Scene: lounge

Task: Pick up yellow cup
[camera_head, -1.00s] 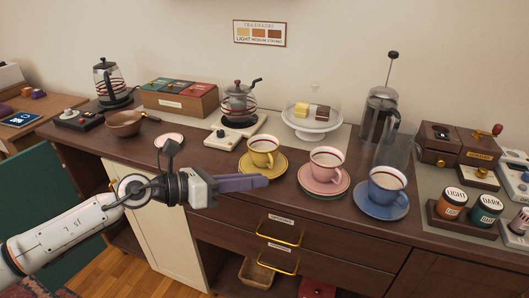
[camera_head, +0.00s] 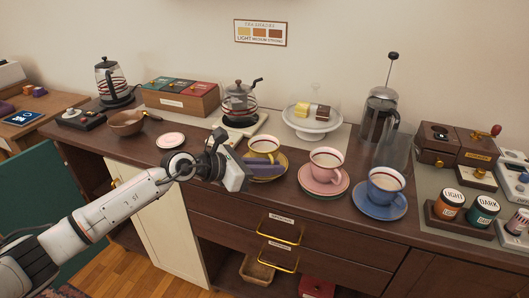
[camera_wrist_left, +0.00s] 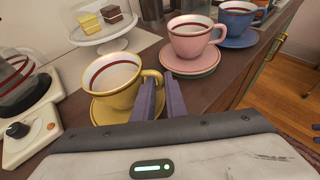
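My right gripper is not in view.
A pink cup (camera_head: 326,163) and a blue cup (camera_head: 386,186) on saucers stand to the right. Behind are a glass teapot (camera_head: 240,103), a white cake stand (camera_head: 312,130) and a French press (camera_head: 379,115). A small pink-white saucer (camera_head: 171,140) lies left.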

